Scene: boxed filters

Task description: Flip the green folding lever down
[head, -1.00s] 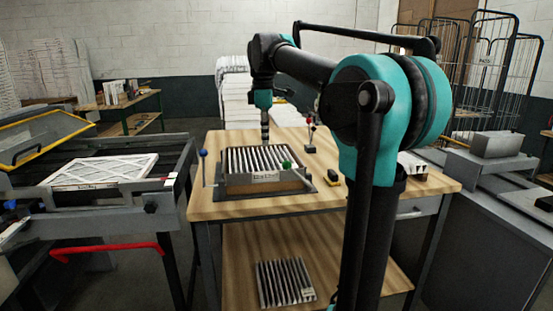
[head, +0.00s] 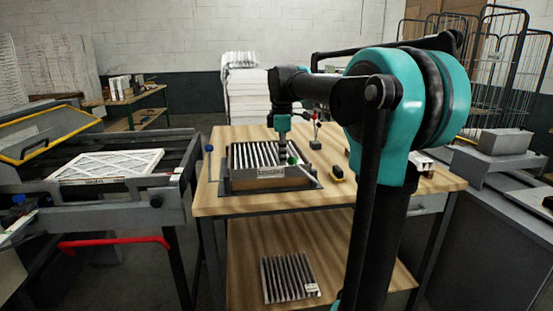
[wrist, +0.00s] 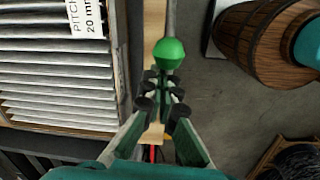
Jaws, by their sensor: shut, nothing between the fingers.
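The green folding lever ends in a round green knob (head: 292,160), at the right side of the boxed filter (head: 265,156) on the wooden table. In the wrist view the knob (wrist: 168,53) is just beyond my fingertips, with a grey rod behind it. My gripper (wrist: 162,88) is shut and empty, its dark fingertips pointing at the knob. I cannot tell whether they touch it. In the head view my gripper (head: 284,146) is over the filter's right edge, close to the knob. The lever's lower part is hard to make out.
A blue-knobbed post (head: 209,150) stands left of the box, and a red-knobbed lever stand (head: 315,143) is behind it to the right. A yellow-black object (head: 338,174) lies on the table's right. A wooden barrel (wrist: 260,45) shows in the wrist view.

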